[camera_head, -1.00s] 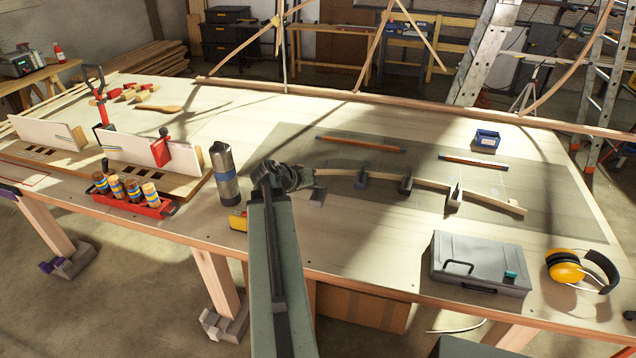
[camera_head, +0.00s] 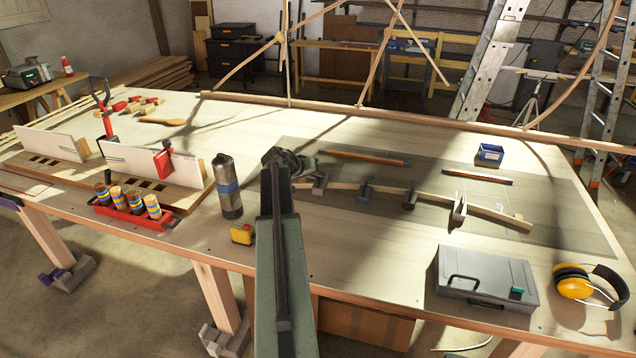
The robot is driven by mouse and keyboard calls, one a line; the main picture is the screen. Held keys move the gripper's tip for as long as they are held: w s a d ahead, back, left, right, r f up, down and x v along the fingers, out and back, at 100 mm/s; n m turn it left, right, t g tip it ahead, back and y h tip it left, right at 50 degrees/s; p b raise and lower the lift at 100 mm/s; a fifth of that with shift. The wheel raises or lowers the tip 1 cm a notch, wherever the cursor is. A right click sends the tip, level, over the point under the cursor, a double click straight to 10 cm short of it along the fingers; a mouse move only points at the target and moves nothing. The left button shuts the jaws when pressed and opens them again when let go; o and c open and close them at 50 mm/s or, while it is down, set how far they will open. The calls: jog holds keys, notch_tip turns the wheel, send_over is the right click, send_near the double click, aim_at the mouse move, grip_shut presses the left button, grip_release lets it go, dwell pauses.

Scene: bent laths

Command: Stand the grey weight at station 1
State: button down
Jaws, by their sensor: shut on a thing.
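My gripper (camera_head: 303,166) is over the left end of a thin bent wooden lath (camera_head: 340,186) and is shut. The grey weight (camera_head: 319,183) shows just below and right of it, at the lath's left end. It appears to be the thing held, though the jaws' grip is partly hidden. I cannot tell whether the weight touches the board. More grey weights stand along the lath: one (camera_head: 365,190) to the right, another (camera_head: 410,198) further on, and one (camera_head: 459,211) near the right end. No station number is readable.
A grey flask (camera_head: 228,188) and a yellow tape measure (camera_head: 242,234) stand left of my arm. A grey case (camera_head: 485,277), ear defenders (camera_head: 585,284) and a blue bin (camera_head: 490,154) are to the right. Two pencil-like rods (camera_head: 363,158) (camera_head: 478,175) lie behind the lath.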

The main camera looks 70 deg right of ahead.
aim_at(318, 182)
jog(key=shift+w+d+f+b, duration=0.1)
jog(key=shift+d+f+b, duration=0.05)
jog(key=shift+f+b, duration=0.85)
jog(key=shift+d+f+b, duration=0.15)
jog(key=shift+f+b, duration=0.8)
jog(key=shift+b, duration=0.05)
jog(key=c, duration=1.5)
grip_release()
jog(key=shift+r, duration=0.1)
jog(key=p+v, duration=0.8)
jog(key=v, duration=0.4)
jog(key=shift+a+r, duration=0.1)
